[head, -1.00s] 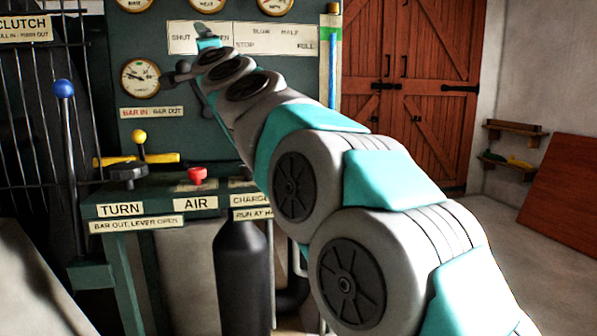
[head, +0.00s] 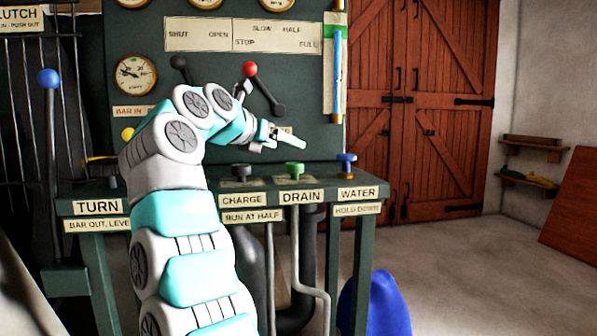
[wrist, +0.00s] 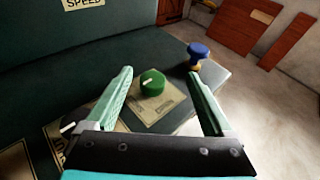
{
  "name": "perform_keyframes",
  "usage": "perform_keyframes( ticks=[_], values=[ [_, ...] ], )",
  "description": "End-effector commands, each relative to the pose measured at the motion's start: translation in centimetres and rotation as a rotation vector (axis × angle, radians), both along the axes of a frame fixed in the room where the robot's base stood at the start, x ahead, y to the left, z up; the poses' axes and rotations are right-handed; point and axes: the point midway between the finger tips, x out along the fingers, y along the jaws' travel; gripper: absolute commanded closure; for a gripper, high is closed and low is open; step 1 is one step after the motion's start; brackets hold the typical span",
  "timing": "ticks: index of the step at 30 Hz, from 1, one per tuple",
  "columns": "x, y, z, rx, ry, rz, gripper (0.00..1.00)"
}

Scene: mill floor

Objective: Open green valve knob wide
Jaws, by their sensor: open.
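The green valve knob (head: 294,169) sits on the bench top above the DRAIN label (head: 301,197). In the wrist view the green knob (wrist: 153,82) lies ahead of my gripper, between the lines of its two fingers, and has a pale mark on its top. My gripper (head: 285,138) is above and slightly left of the knob in the head view. In the wrist view my gripper (wrist: 160,80) is open with nothing between its fingers. I see no contact with the knob.
A blue knob (head: 347,163) stands right of the green one, above WATER, and a black knob (head: 241,171) stands left, above CHARGE. A red-balled lever (head: 250,69) rises behind my arm. The dark green panel (head: 315,105) stands close behind the knobs.

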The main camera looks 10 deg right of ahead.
Motion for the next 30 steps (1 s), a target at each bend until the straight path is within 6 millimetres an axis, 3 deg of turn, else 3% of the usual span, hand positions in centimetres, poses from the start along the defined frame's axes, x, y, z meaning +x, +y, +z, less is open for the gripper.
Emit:
perform_keyframes(
  ticks=[1, 3, 8, 22, 30],
  values=[
    [-0.1, 0.7, -1.4, 0.036, 0.011, -0.001, 0.13],
    [-0.2, 1.2, -2.4, 0.07, 0.021, 0.0, 0.13],
    [0.0, 1.0, -3.1, 0.092, 0.027, -0.004, 0.13],
    [4.1, -3.2, -5.3, 0.089, 0.026, -0.005, 0.13],
    [4.7, -3.8, -5.8, 0.089, 0.026, -0.003, 0.13]
  ],
)
